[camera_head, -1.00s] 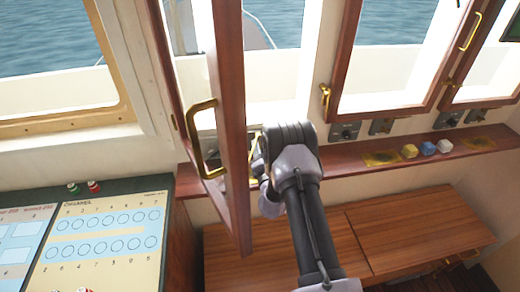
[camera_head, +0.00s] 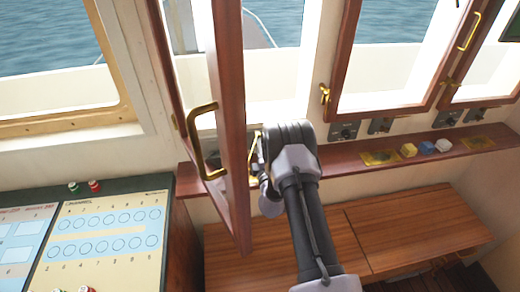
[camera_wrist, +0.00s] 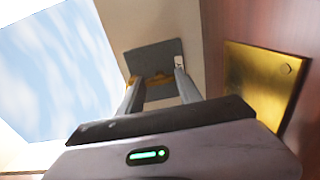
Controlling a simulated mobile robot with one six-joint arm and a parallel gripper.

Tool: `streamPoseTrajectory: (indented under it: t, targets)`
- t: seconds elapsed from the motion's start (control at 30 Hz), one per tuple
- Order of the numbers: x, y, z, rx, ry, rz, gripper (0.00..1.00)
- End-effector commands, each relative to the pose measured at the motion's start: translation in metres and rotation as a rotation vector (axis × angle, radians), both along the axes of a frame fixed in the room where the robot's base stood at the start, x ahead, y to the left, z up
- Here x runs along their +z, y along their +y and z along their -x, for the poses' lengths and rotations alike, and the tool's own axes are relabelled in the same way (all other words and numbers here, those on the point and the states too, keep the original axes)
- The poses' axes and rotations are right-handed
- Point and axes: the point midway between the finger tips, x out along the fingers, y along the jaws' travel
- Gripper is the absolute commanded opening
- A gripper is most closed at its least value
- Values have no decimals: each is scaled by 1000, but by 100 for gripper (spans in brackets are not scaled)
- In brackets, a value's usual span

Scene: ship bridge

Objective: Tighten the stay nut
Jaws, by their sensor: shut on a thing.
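In the wrist view my gripper (camera_wrist: 158,77) reaches to a dark grey plate (camera_wrist: 153,57) on the pale wall. In the head view my gripper (camera_head: 257,158) is at the sill, just right of the open window sash (camera_head: 229,120). The sash edge and my arm hide most of it, and the nut cannot be made out there.
The open sash with its brass handle (camera_head: 201,145) stands close left of my arm. A brass plate (camera_wrist: 262,82) lies on the wooden sill beside the gripper. Yellow, blue and white cubes (camera_head: 427,148) sit further right on the sill. A chart console (camera_head: 105,235) is at left.

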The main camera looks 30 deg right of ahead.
Motion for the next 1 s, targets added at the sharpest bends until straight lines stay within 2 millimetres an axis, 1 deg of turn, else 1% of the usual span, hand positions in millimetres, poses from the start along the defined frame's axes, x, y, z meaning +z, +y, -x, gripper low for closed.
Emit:
streamPoseTrajectory:
  t: [0.5,0.53,0.6,0.63,0.9,1.0]
  targets:
    - [-1,0,1,0,-2,-16,1]
    - [-1,0,1,0,-2,-16,46]
    - [-1,0,0,0,-2,-16,59]
    - [-1,0,0,0,-2,-16,64]
    - [0,0,0,0,-3,-15,64]
    - [-1,2,6,1,-2,-15,64]
